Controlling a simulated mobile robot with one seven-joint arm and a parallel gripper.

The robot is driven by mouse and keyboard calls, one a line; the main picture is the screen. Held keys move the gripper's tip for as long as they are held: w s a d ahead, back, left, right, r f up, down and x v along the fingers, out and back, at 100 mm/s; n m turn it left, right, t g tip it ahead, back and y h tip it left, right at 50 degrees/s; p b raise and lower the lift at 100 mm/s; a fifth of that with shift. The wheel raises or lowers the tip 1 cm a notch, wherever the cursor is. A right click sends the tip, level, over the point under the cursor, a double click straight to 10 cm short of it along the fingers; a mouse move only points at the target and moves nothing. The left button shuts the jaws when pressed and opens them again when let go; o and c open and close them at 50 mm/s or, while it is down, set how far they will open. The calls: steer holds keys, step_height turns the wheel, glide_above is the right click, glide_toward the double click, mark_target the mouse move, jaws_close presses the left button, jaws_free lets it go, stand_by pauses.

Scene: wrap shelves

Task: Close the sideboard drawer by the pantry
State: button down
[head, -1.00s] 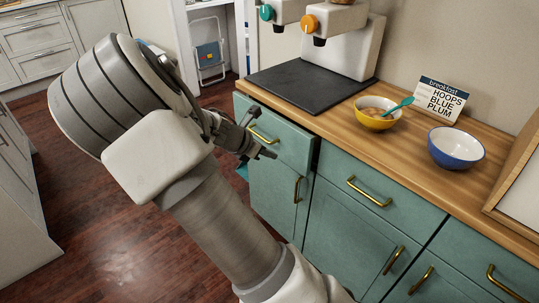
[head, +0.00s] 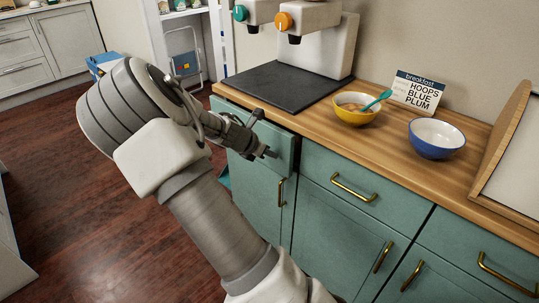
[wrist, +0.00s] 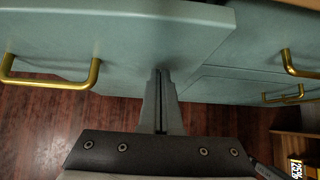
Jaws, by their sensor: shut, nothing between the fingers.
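The teal sideboard drawer (head: 283,139) at the left end of the sideboard, below the black mat, stands slightly out from its neighbour, with a dark gap at its right edge. In the wrist view its front (wrist: 130,28) fills the upper left, with a gold handle (wrist: 50,81) on the left. My gripper (head: 270,153) is shut and empty in front of the drawer, right of the handle. In the wrist view its fingertips (wrist: 160,74) reach the drawer front; whether they touch is hard to tell.
The neighbouring drawer (head: 340,182) looks shut and has a gold handle. On the wooden counter stand a yellow bowl (head: 357,115) with a spoon, a blue bowl (head: 436,144), a breakfast sign (head: 417,92) and a dispenser. The wooden floor left of the sideboard is mostly open.

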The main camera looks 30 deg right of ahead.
mark_target(283, 145)
steer(key=shift+w+d+p, duration=0.25)
steer(key=shift+d+p, duration=0.2)
steer(key=shift+d, duration=0.4)
steer(key=shift+w+d+p, duration=0.25)
steer(key=shift+d+p, duration=0.2)
steer(key=shift+d, duration=0.35)
steer(key=shift+w+d+p, duration=0.25)
steer(key=shift+d+p, duration=0.2)
steer(key=shift+d, duration=0.4)
steer(key=shift+d+r, duration=0.1)
